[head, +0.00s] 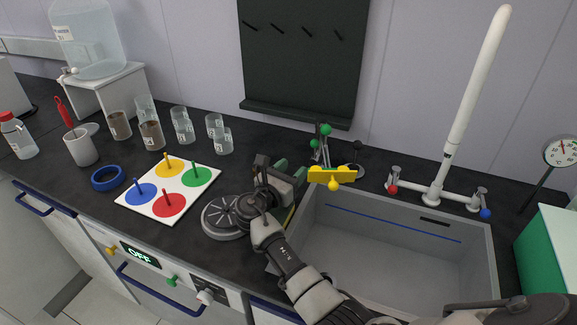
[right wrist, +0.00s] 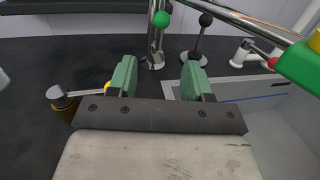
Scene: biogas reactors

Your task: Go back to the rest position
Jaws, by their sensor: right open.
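In the right wrist view a green knob (right wrist: 161,19) on the metal post appears past the fingers. My left gripper is in neither view.
A white board (head: 133,207) with coloured pegged discs, a blue ring (head: 107,178) and several beakers (head: 182,125) are further left. A tall white tap (head: 468,105) rises behind the sink.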

